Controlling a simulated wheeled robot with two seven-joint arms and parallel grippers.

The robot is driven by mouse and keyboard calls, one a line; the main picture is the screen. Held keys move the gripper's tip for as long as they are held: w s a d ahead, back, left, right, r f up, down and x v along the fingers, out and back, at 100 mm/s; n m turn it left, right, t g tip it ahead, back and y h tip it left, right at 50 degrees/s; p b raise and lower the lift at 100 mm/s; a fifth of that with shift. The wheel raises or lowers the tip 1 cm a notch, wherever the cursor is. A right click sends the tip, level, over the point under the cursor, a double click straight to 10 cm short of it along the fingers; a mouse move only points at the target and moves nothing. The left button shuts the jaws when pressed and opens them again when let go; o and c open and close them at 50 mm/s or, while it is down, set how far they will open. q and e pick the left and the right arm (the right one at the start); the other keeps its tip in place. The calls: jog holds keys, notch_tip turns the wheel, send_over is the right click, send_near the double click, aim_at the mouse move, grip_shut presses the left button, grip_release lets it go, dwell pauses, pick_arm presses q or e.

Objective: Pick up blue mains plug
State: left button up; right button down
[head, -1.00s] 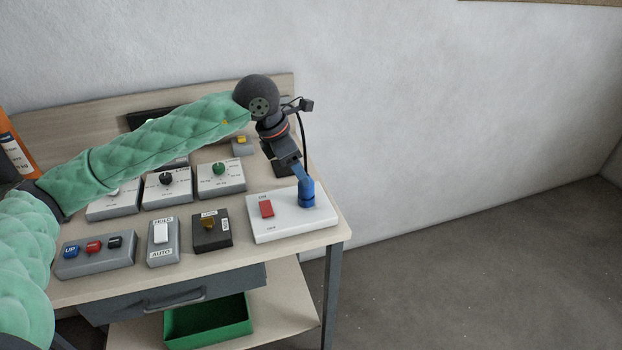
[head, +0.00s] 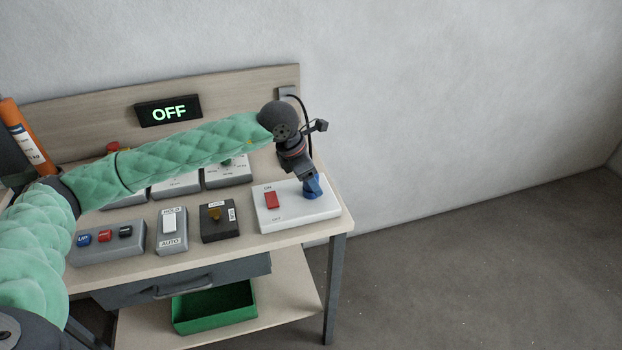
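The blue mains plug (head: 312,188) stands on the right part of the white switch plate (head: 292,218), at the table's right end. My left arm reaches in from the left, and its gripper (head: 311,177) is right at the top of the plug, pointing down. The fingertips are small and partly merge with the plug, so I cannot tell whether they are closed on it. The plug looks upright and still on the plate. My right gripper is not in view.
A black cable (head: 304,125) hangs behind my wrist. An OFF display (head: 168,111) stands at the back.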

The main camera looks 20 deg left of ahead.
pick_arm(q)
jog(key=c, duration=1.1)
